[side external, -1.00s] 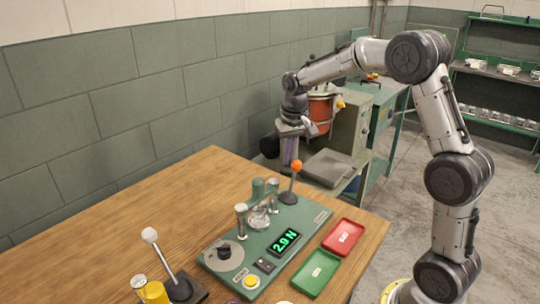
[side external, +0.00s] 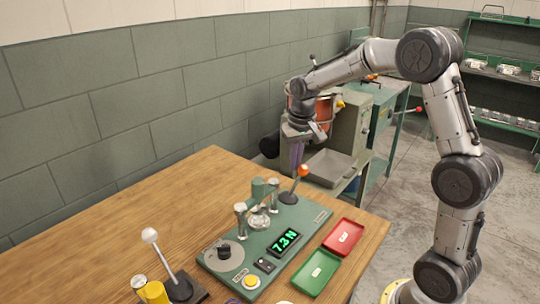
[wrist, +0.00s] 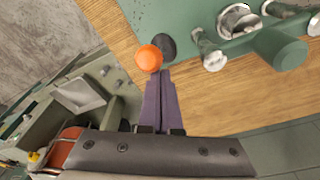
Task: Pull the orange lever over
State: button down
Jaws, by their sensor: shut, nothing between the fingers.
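The orange lever has an orange ball knob (side external: 304,170) on a thin dark stem with a round dark base (side external: 288,198), at the back right end of the green coiler panel (side external: 318,213). The stem leans right in the side view. My gripper (side external: 296,165) points down right beside the knob, on its left. In the wrist view the purple fingers (wrist: 161,78) are together and empty, their tips next to the orange knob (wrist: 149,58). I cannot tell for certain whether they touch it. The panel's green display (side external: 285,241) reads 7.3 N.
Metal posts and a green cylinder (side external: 258,188) stand on the panel left of the lever. A red tray (side external: 342,236) and a green tray (side external: 316,272) lie to its right. A white-knobbed lever (side external: 150,236) stands at the front left. The table's back left is clear.

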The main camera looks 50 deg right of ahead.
jog(key=shift+s+f, duration=0.3)
jog(key=shift+s, duration=0.35)
jog(key=shift+w, duration=0.2)
jog(key=shift+w+r, duration=0.1)
jog(key=shift+w, duration=0.4)
notch_tip(320, 180, up, 8)
jog(key=shift+f, duration=0.25)
dwell(2.9)
